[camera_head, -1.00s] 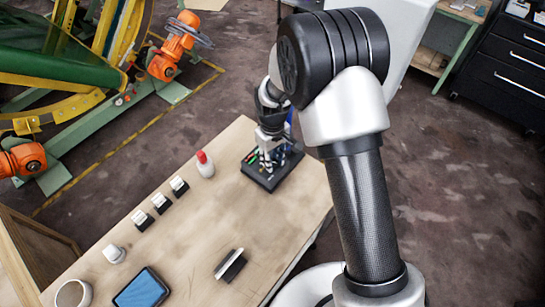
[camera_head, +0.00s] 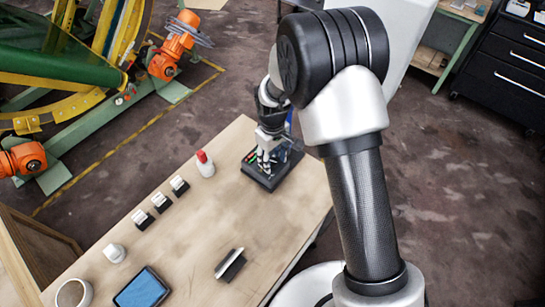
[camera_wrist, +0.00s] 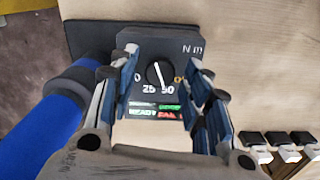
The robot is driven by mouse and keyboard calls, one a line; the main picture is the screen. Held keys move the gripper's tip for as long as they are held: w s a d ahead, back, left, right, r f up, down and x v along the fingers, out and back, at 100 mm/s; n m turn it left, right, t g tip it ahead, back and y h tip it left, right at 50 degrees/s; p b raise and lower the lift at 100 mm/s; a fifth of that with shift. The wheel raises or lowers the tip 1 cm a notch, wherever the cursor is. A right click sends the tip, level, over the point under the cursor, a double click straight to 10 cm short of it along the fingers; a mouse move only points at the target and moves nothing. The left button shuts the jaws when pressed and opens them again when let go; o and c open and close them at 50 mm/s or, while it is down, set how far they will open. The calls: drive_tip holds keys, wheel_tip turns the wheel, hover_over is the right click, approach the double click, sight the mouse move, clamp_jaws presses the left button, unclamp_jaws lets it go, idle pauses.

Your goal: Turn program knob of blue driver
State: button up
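The program knob (camera_wrist: 158,74) is a black round knob with a white pointer line, on a dark panel (camera_wrist: 165,46) marked 0, 25, 50 and "Nm". Green and red "READY" and "FAIL" labels are below it. In the wrist view my gripper (camera_wrist: 164,66) is open, with one finger on each side of the knob and visible gaps between. How close the fingertips are to the panel is hard to tell. The blue driver (camera_wrist: 45,135) is a blue cylinder at the left. In the head view my gripper (camera_head: 265,157) is over the black base (camera_head: 262,178), hiding the knob.
The base is at the far end of a wooden table (camera_head: 215,215). A red-capped white bottle (camera_head: 205,165) stands left of it. Several small black-and-white blocks (camera_head: 160,202), a blue tablet (camera_head: 142,290) and a metal bracket (camera_head: 230,265) are nearer. The table's middle is clear.

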drive_tip(key=shift+r, duration=0.1)
wheel_tip(320, 180, up, 12)
idle(0.6)
idle(0.4)
wheel_tip(320, 180, up, 9)
drive_tip(key=m+t, duration=0.1)
drive_tip(key=m, duration=0.1)
hover_over(273, 161)
drive_tip(key=s+d, duration=0.4)
drive_tip(key=d, duration=0.1)
drive_tip(key=s+d+r+m+t, duration=0.1)
drive_tip(key=s+d+r+m, duration=0.1)
drive_tip(key=s, duration=0.5)
drive_tip(key=s+d+r+m+t, duration=0.1)
drive_tip(key=s+d+r+m, duration=0.1)
drive_tip(key=s, duration=0.5)
drive_tip(key=s+d+r+m+t, duration=0.1)
drive_tip(key=s+d+r+m, duration=0.1)
drive_tip(key=s+d+r, duration=0.2)
drive_tip(key=s+d, duration=0.1)
drive_tip(key=s, duration=0.2)
drive_tip(key=shift+s+d+r+t, duration=0.2)
drive_tip(key=shift+s+d+t, duration=0.1)
drive_tip(key=shift+s, duration=0.1)
drive_tip(key=shift+c, duration=0.2)
